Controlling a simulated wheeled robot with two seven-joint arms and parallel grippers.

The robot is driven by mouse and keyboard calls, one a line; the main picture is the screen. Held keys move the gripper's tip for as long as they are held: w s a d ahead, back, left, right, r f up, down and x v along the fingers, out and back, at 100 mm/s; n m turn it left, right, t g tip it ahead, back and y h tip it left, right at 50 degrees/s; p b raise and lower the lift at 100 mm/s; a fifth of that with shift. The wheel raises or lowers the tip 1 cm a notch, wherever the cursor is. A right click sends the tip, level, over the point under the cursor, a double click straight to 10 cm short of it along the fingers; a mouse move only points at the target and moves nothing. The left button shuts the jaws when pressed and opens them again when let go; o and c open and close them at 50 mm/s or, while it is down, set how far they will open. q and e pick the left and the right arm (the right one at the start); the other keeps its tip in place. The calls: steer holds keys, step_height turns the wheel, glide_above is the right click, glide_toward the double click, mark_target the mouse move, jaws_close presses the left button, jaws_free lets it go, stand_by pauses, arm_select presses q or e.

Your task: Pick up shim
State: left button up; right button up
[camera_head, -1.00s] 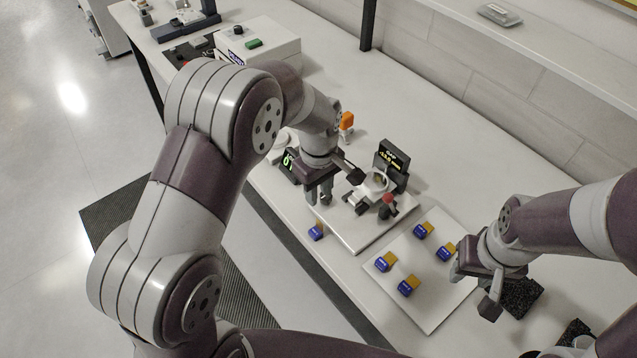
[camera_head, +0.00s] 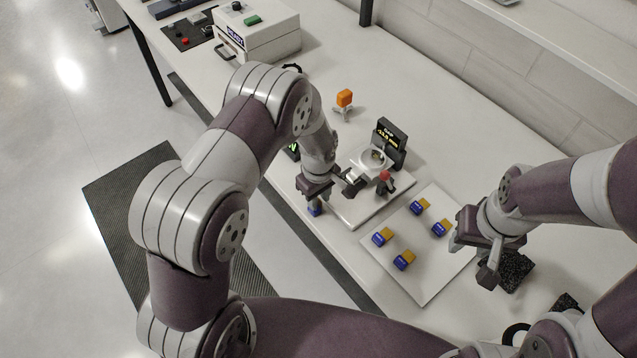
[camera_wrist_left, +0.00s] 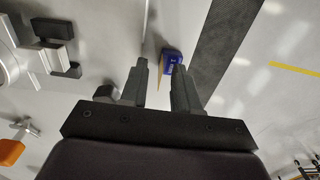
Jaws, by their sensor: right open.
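A shim with a blue end (camera_head: 314,211) is at the table's front edge, below my left gripper (camera_head: 313,197). In the left wrist view the shim's blue end (camera_wrist_left: 172,60) and a strip of its tan part show between the open fingers (camera_wrist_left: 160,78), nearer the right finger. I cannot tell if a finger touches it. Several similar blue-and-tan shims (camera_head: 382,236) lie on a white plate (camera_head: 425,283) to the right.
A mirror fixture (camera_head: 368,160) on a white base, with a red-topped knob (camera_head: 385,176) and a black display (camera_head: 391,140), stands just right of my left gripper. An orange-topped piece (camera_head: 344,98) is behind. A white box (camera_head: 257,35) stands at the far left.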

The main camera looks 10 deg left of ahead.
arm_select(q)
steer(key=shift+f, duration=0.35)
jaws_close()
steer(key=shift+s+a, duration=0.1)
steer(key=shift+a, duration=0.05)
